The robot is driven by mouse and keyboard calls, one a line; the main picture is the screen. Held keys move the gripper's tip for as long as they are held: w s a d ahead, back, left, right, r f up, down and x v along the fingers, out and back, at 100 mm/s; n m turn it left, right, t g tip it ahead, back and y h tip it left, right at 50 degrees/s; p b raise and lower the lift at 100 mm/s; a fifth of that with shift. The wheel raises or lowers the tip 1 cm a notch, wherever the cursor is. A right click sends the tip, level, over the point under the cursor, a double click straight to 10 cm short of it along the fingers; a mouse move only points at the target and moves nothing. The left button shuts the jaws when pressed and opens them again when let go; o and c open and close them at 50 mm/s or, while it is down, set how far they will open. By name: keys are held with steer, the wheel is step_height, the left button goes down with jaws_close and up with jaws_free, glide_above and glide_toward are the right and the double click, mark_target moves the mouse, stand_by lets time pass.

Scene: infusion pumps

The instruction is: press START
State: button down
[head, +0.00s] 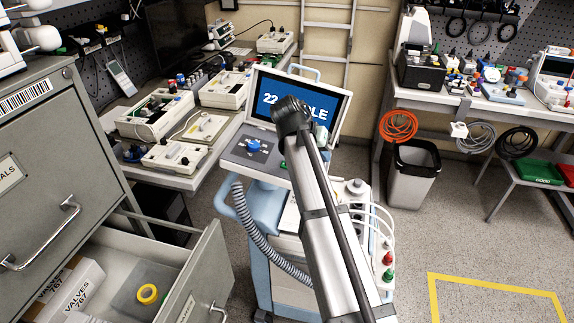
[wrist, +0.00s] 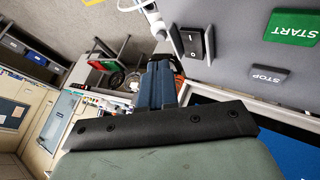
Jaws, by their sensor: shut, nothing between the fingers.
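The green START button (wrist: 292,27) shows at the upper right of the wrist view, on a grey panel (wrist: 236,48). A dark STOP button (wrist: 268,75) sits below it in that view. My gripper (wrist: 160,68) is shut and empty. Its fingertips lie left of both buttons in the wrist view, and I see no contact with START. In the head view the cart's screen (head: 334,113) is blue with partly covered white text, and its console (head: 236,152) carries a blue knob (head: 253,146).
A black rocker switch (wrist: 195,42) sits near my fingertips in the wrist view. A grey ribbed hose (head: 262,240) hangs on the cart's left side. An open drawer (head: 165,262) stands at the lower left. The floor at right is mostly clear.

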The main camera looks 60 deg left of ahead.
steer(key=s+a+r+y, duration=0.1)
steer(key=s+a+r, duration=0.3)
steer(key=s+r, duration=0.3)
steer(key=shift+s+a+r+t, duration=0.2)
steer(key=shift+a+r+t, duration=0.15)
steer(key=shift+r, duration=0.4)
steer(key=shift+f, duration=0.15)
steer(key=shift+s+a+f, duration=0.2)
steer(key=shift+f, duration=1.2)
steer(key=shift+s+a+f, duration=0.15)
steer(key=shift+f, duration=1.25)
steer(key=shift+s+a+f, duration=0.2)
steer(key=shift+f, duration=1.2)
steer(key=shift+f, duration=0.15)
steer(key=shift+f, duration=0.3)
steer(key=shift+s+a+f, duration=0.1)
steer(key=shift+s+f, duration=0.05)
steer(key=shift+f, duration=0.2)
steer(key=shift+r, duration=0.8)
steer(key=shift+r, duration=0.15)
